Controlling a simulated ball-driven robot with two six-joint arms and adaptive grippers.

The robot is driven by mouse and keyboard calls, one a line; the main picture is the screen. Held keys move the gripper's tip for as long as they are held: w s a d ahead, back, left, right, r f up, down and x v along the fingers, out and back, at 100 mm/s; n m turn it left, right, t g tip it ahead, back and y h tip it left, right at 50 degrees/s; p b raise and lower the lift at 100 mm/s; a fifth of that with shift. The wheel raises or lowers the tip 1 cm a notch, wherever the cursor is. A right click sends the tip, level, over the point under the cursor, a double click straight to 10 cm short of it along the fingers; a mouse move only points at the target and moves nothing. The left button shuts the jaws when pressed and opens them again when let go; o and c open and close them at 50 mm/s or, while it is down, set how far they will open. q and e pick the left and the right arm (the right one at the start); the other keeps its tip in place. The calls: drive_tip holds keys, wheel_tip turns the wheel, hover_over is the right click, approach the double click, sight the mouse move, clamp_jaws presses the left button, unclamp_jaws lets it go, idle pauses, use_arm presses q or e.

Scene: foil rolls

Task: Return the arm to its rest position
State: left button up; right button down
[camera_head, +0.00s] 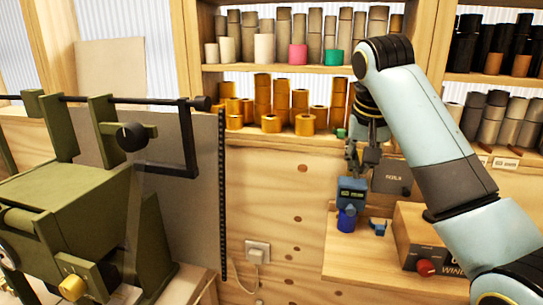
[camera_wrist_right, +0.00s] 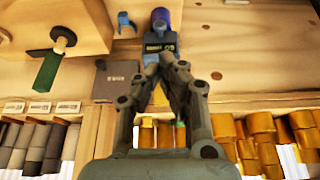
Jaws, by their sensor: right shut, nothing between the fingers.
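My right arm (camera_head: 440,160) comes in from the right in the head view and reaches to the shelf's front. My right gripper (camera_head: 362,165) points down, shut and empty, just above a small blue device with a label (camera_head: 351,188). In the right wrist view the fingertips (camera_wrist_right: 167,60) meet just in front of that device (camera_wrist_right: 160,45). I cannot tell whether they touch it. A dark blue roll (camera_head: 347,219) sits at the device's lower end. My left gripper is not in view.
A wooden shelf (camera_head: 285,68) holds gold, grey and coloured rolls close behind the gripper. A wooden box with a red knob (camera_head: 420,235) stands at right on a small wooden ledge (camera_head: 375,270). A green machine (camera_head: 70,200) fills the left.

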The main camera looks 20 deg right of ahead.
drive_tip(key=s+a+f+n, duration=0.3)
drive_tip(key=s+f, duration=0.8)
drive_tip(key=s, duration=0.2)
drive_tip(key=s+a+f+n+y, duration=0.1)
drive_tip(key=s+n, duration=0.1)
drive_tip(key=s, duration=0.7)
drive_tip(key=s+a+f+n+y, duration=0.1)
drive_tip(key=s+a+n, duration=0.1)
drive_tip(key=s, duration=0.7)
wheel_tip(320, 180, down, 43)
drive_tip(key=s+d+g+b, duration=0.2)
drive_tip(key=d+b, duration=0.1)
drive_tip(key=b, duration=1.1)
drive_tip(key=s+f+b, duration=0.5)
drive_tip(key=s+f, duration=0.4)
drive_tip(key=f, duration=0.3)
drive_tip(key=s+f+g+b, duration=0.1)
drive_tip(key=s+f+b, duration=0.4)
drive_tip(key=s+f, duration=0.4)
wheel_tip(320, 180, down, 3)
drive_tip(key=shift+d, duration=0.35)
